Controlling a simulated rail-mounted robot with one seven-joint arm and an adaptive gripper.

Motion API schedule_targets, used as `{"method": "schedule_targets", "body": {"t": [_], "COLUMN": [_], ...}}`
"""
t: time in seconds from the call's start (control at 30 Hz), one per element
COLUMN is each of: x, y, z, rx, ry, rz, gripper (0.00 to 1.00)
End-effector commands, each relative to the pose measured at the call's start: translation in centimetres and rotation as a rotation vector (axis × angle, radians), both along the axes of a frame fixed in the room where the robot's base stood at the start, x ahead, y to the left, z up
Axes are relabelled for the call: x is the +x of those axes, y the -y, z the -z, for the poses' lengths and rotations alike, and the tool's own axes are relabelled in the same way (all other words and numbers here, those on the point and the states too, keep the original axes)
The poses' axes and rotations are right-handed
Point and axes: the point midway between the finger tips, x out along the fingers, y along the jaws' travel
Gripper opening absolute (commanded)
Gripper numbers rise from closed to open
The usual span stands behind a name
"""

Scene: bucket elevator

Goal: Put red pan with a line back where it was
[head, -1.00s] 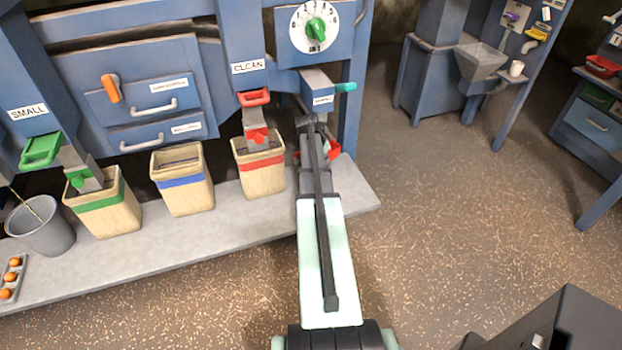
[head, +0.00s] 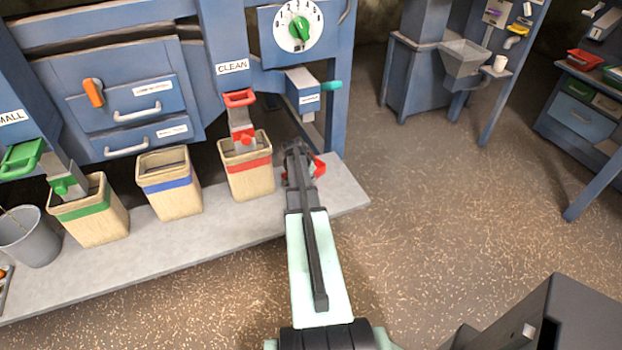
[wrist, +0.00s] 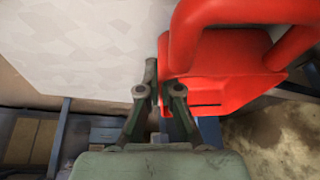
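The red pan (wrist: 222,70) fills the upper right of the wrist view, with a thick looped rim or handle. In the head view the red pan (head: 318,166) shows only as small red parts behind my gripper (head: 298,150), low over the right end of the grey platform. My arm hides most of it. Whether the pan touches the platform cannot be told.
The grey platform (head: 345,190) carries buckets with red (head: 250,180), blue (head: 170,196) and green (head: 95,225) bands, left of my gripper. A blue spout box (head: 303,92) with a teal handle hangs above my gripper. Open floor lies to the right.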

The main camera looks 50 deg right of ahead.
Motion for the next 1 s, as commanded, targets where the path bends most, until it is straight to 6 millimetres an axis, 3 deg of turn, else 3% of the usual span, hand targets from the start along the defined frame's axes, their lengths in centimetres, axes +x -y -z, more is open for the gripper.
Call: {"method": "schedule_targets", "body": {"t": [0.27, 0.37, 0.73, 0.87, 1.0], "x": [0.0, 0.0, 0.0, 0.0, 0.1], "y": [0.0, 0.0, 0.0, -0.4, -1.3], "z": [0.3, 0.2, 0.0, -0.9, -3.0], "rx": [0.000, 0.000, 0.000, 0.000, -0.001], "ry": [0.000, 0.000, 0.000, 0.001, 0.001], "rz": [0.000, 0.000, 0.000, 0.000, -0.002], "gripper": [0.00, 0.30, 0.31, 0.31, 0.31]}}
